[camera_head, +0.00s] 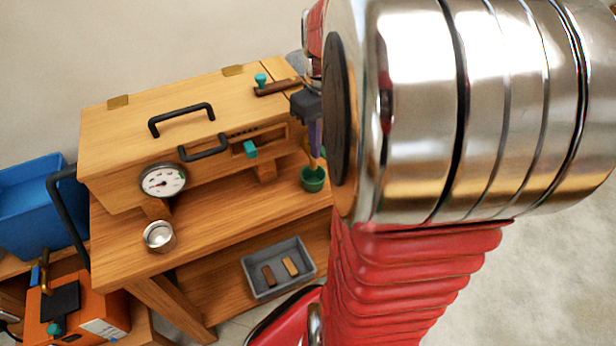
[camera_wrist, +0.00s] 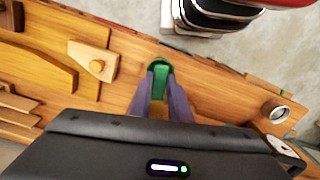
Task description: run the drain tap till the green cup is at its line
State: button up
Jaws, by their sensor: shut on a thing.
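The green cup (camera_head: 314,181) stands on the wooden bench at the right end of the wooden box. My gripper (camera_head: 316,150) is just above the cup, its purple fingers pointing down. A small yellowish piece shows between the fingers and the cup, seemingly part of the drain tap. In the wrist view my gripper (camera_wrist: 160,92) is shut on a narrow green piece, which looks like the drain tap's handle (camera_wrist: 158,86). Dark green behind it seems to be the cup's rim (camera_wrist: 160,66). The cup's line and its liquid level cannot be made out.
The wooden box (camera_head: 140,122) carries black handles and a round gauge (camera_head: 163,181). A metal cup (camera_head: 159,236) stands in front. A grey tray (camera_head: 279,267) with two small blocks lies lower down. A blue bin (camera_head: 28,215) and an orange case (camera_head: 95,305) are at left.

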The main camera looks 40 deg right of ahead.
jog(key=d+n, duration=0.1)
jog(key=n, duration=0.3)
jog(key=d+n, duration=0.1)
jog(key=n, duration=0.1)
jog(key=shift+w+d+n, duration=0.3)
jog(key=shift+n, duration=0.1)
jog(key=shift+s, duration=0.15)
dwell(6.2)
